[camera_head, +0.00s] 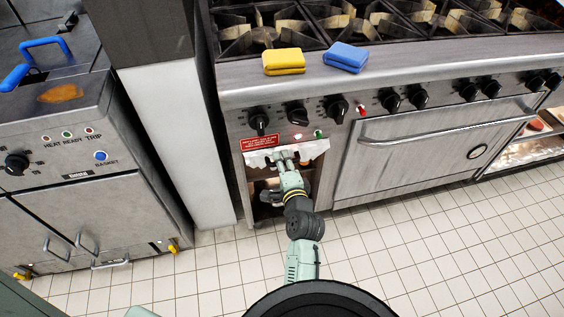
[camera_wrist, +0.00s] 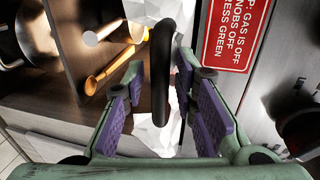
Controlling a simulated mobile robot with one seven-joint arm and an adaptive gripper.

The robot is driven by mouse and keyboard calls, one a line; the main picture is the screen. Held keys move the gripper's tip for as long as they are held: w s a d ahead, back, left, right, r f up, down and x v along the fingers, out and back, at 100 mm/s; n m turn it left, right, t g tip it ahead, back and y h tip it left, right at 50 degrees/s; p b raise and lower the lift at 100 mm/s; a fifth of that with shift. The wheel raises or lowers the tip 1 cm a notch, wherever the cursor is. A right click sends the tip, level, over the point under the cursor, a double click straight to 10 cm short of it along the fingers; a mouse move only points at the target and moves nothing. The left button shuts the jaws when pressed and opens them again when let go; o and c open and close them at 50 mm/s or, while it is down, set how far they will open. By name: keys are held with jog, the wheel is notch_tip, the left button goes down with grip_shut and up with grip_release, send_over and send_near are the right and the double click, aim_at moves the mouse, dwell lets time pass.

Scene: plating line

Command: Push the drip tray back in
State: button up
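The drip tray (camera_head: 316,149) shows in the head view as a crumpled, silvery foil-like strip under the red label of the range. Part of it is hidden behind my gripper (camera_head: 284,158). In the wrist view the foil surface (camera_wrist: 142,134) lies behind a dark bar-shaped handle (camera_wrist: 161,75). My gripper (camera_wrist: 160,112) is open, its purple pads on either side of the bar, with visible gaps. I cannot tell how far out the tray stands.
The red label (camera_head: 260,142) is on the control panel beside several black knobs (camera_head: 297,114). An open cubby with metal cookware (camera_wrist: 40,40) lies below the tray. Yellow (camera_head: 284,61) and blue (camera_head: 346,56) sponges rest on the range's front ledge. The tiled floor (camera_head: 440,240) is clear.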

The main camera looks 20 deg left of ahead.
grip_shut()
dwell(0.5)
